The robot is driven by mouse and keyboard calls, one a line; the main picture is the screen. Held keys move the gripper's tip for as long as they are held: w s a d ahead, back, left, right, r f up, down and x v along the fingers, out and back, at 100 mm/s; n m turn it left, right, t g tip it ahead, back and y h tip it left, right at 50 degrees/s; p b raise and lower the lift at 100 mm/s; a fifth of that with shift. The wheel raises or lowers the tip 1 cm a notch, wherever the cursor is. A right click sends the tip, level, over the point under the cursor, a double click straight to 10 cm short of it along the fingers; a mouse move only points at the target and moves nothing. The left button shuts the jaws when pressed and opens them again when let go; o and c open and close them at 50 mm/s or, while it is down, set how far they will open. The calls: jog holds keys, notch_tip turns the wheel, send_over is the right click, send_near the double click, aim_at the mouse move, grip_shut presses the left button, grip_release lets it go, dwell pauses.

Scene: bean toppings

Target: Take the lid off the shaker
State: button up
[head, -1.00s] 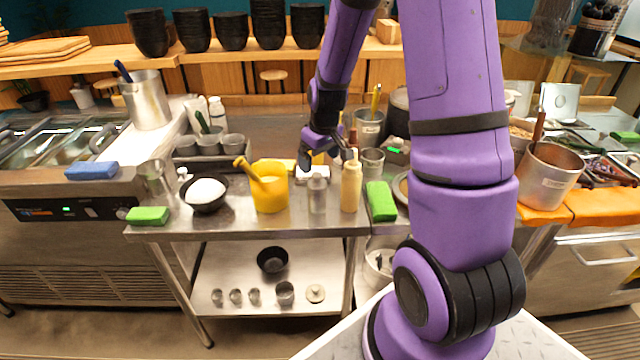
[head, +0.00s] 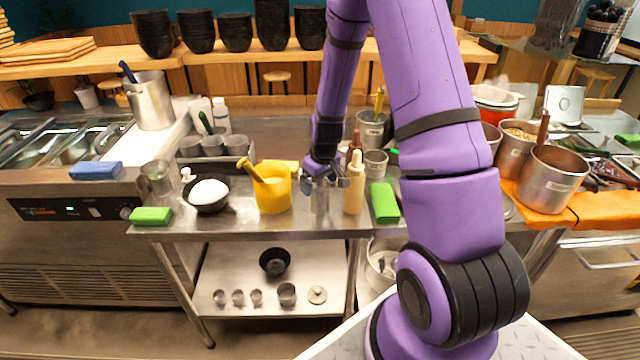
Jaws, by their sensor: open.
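The shaker (head: 320,202) is a small grey metal cylinder standing upright on the steel table, between the yellow mortar and the pale squeeze bottle. My gripper (head: 321,184) is right above it, pointing down, with its open fingers at the height of the shaker's top. The fingers and wrist cover the lid, so I cannot see the lid clearly or tell whether the fingers touch it.
The yellow mortar with pestle (head: 273,192) stands close on the left. The pale squeeze bottle (head: 354,185) stands close on the right, with a green sponge (head: 384,203) beyond it. A black bowl (head: 207,194) with white contents sits farther left.

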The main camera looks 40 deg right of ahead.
jog(key=c, duration=0.7)
notch_tip(320, 180, up, 10)
dwell(0.5)
